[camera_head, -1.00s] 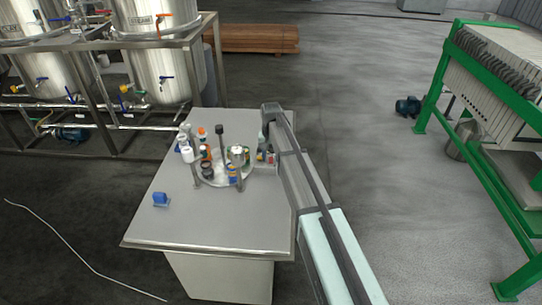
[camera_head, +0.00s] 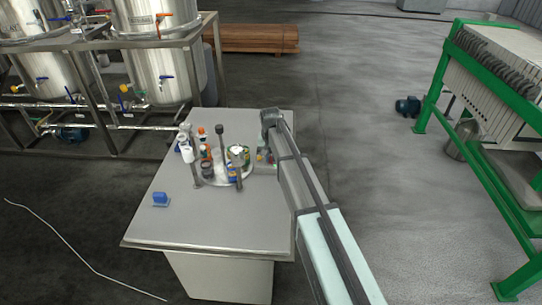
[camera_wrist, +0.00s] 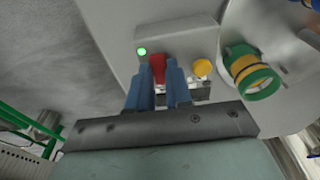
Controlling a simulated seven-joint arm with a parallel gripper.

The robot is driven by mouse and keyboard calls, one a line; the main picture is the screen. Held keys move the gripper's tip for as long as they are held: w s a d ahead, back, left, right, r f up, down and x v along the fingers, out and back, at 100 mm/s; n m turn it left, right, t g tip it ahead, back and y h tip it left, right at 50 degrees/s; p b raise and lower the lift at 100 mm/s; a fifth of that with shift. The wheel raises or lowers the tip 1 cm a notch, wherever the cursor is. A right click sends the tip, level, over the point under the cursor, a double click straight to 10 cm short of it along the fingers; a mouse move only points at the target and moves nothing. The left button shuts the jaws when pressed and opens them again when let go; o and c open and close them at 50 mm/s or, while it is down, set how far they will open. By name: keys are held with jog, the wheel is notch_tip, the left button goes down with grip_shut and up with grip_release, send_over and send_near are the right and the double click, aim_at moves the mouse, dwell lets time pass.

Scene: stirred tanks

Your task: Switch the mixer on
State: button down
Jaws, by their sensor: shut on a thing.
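A grey control box (camera_wrist: 187,38) shows in the wrist view, with a red switch lever (camera_wrist: 158,65), a lit green lamp (camera_wrist: 142,51) and a yellow button (camera_wrist: 202,67). My gripper (camera_wrist: 158,82) has its blue fingers on both sides of the red lever and is shut on it. The fingers hide the lever's lower part. In the head view, my arm reaches to the right side of the table, where it mostly hides the box. The round turntable plate (camera_head: 213,181) stands just left of it, with jars and upright posts.
A green-and-yellow ringed jar (camera_wrist: 252,75) stands close to the right of the box. A blue object (camera_head: 160,199) sits on the table's left side. The table's front (camera_head: 215,225) is bare. Steel tanks (camera_head: 155,50) stand behind at left, and a green-framed press (camera_head: 480,100) stands at right.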

dwell(0.3)
jog(key=c, duration=1)
grip_release()
jog(key=shift+c, duration=0.2)
notch_tip(320, 180, up, 14)
jog(key=s, duration=0.2)
jog(key=shift+s+f, duration=0.2)
